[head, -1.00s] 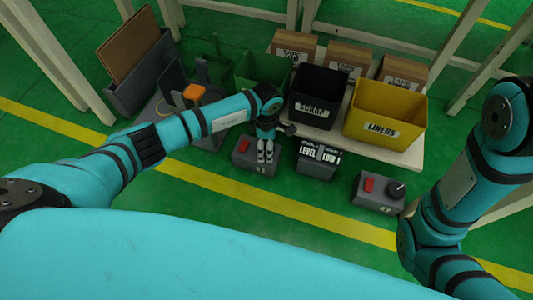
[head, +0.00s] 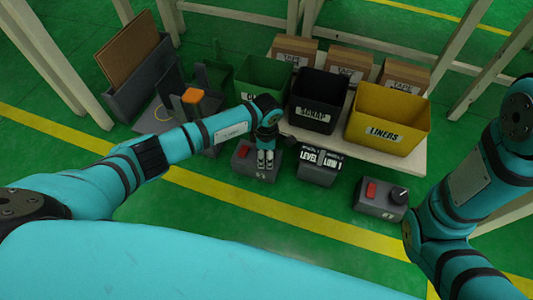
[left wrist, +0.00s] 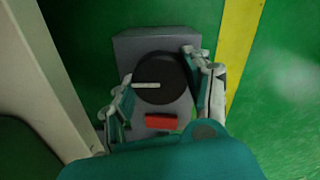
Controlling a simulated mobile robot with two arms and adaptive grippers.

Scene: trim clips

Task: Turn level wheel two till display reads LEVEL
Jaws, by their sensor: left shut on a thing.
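My left gripper (head: 265,158) reaches down onto a grey control box (head: 242,158) with a red button. In the left wrist view its fingers (left wrist: 166,88) stand on both sides of a black wheel (left wrist: 160,70) with a white pointer mark, shut on it. The red button (left wrist: 160,121) lies just below the wheel. The dark display box (head: 318,162) to the right shows two lit words, LEVEL on the left and LOW on the right. A second grey box (head: 372,204) with a red button and a black wheel (head: 398,194) stands further right. The box numbers are too small to read surely. My right gripper is out of view.
Behind the boxes a pale platform (head: 400,160) carries a black SCRAP bin (head: 316,108), a yellow LINERS bin (head: 384,132) and cartons. A green bin (head: 262,75) stands left of them. A yellow line (head: 215,186) crosses the green floor in front.

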